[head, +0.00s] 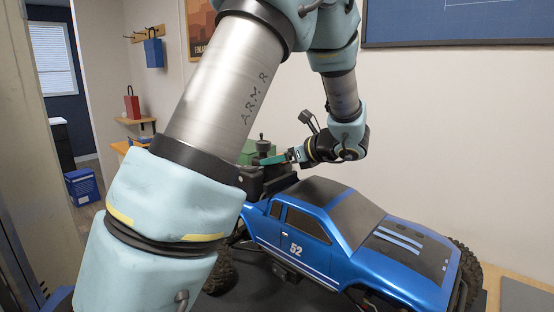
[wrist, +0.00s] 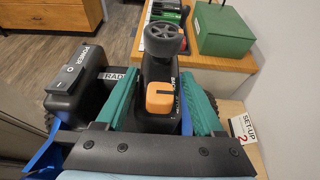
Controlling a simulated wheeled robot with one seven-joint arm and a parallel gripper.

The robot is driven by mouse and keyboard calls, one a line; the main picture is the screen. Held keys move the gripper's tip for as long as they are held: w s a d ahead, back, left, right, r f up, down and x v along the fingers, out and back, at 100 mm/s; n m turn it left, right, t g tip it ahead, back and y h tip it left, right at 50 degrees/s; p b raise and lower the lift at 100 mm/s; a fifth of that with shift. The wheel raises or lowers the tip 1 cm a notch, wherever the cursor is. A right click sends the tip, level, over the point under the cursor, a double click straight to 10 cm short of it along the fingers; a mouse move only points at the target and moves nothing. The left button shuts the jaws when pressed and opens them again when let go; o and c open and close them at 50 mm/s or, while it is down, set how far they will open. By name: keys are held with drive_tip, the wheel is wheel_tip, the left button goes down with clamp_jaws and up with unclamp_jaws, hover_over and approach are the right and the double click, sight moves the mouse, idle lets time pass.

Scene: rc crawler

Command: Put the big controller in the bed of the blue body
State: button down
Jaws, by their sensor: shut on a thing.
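The blue body (head: 300,232), marked 52, stands on a dark surface in the head view, its bed towards the left and partly hidden by my arm. My gripper (head: 275,159) is above the bed end. It is shut on the big controller (head: 263,147), black with a knob-like wheel on top. In the wrist view, the controller (wrist: 163,42) stands between the teal fingers (wrist: 160,85), with an orange part facing the camera. A black box (wrist: 73,88) labelled POWER is beside the left finger; I cannot tell whether it joins the controller. Contact with the bed is hidden.
A green box (wrist: 226,32) stands on a wooden top behind the controller. A SET-UP 2 sign (wrist: 243,128) is at the right. The wall (head: 440,120) is close behind the truck. A blue bin (head: 83,187) stands on the floor at the far left.

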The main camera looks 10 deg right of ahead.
drive_tip(key=shift+f, duration=0.25)
unclamp_jaws()
drive_tip(key=shift+f, duration=0.1)
drive_tip(key=b+v, duration=0.2)
drive_tip(key=v, duration=1)
drive_tip(key=shift+a+r, duration=0.1)
drive_tip(key=shift+r, duration=0.1)
drive_tip(key=shift+s, duration=0.1)
